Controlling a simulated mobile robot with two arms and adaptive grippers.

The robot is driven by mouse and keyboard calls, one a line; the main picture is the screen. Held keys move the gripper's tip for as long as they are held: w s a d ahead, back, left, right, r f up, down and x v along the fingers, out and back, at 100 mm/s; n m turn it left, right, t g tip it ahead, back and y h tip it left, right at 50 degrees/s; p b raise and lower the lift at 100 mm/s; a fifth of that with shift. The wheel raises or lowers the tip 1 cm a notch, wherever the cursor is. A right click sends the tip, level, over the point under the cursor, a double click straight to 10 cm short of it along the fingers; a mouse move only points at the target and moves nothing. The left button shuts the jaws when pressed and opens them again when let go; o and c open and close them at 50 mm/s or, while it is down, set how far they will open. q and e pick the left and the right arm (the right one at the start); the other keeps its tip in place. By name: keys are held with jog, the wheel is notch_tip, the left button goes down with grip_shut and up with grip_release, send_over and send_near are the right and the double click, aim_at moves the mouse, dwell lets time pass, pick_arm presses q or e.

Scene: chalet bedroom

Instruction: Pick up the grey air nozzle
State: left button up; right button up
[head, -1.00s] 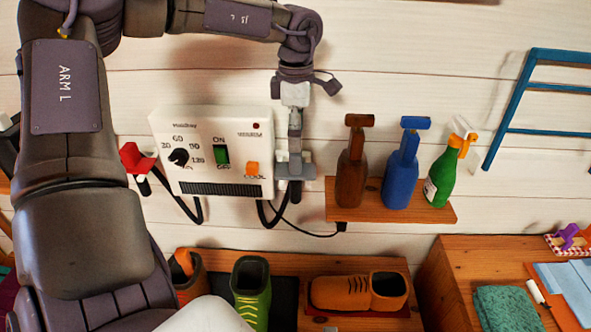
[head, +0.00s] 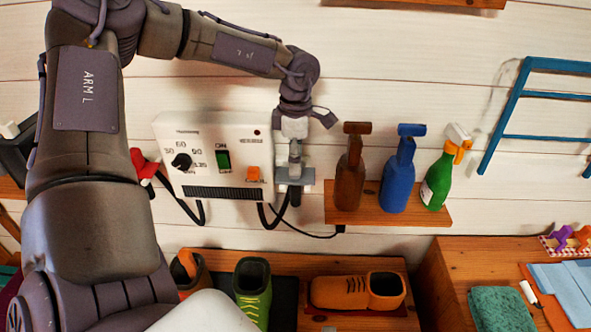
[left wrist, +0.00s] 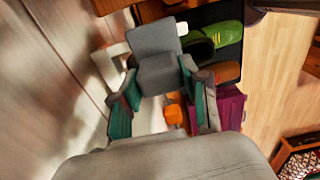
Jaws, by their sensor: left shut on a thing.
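The grey air nozzle (left wrist: 158,58) is a blocky grey piece between the two fingers of my left gripper (left wrist: 163,105) in the left wrist view. In the head view, my left gripper (head: 295,170) points down at the right side of the white dryer box, shut on the grey air nozzle (head: 297,186). A dark hose end hangs below the nozzle. I cannot tell whether the nozzle is clear of the box. A red nozzle (head: 143,164) is at the box's left side. My right gripper is not in view.
The white dryer box (head: 185,138) with dial and switches is on the plank wall. A small wooden shelf (head: 330,212) with brown, blue and green bottles is close at the right. Shoes (head: 355,292) stand below. A blue rack (head: 510,105) hangs at the far right.

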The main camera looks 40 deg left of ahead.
pick_arm(q)
grip_shut()
jog(key=shift+r, duration=0.15)
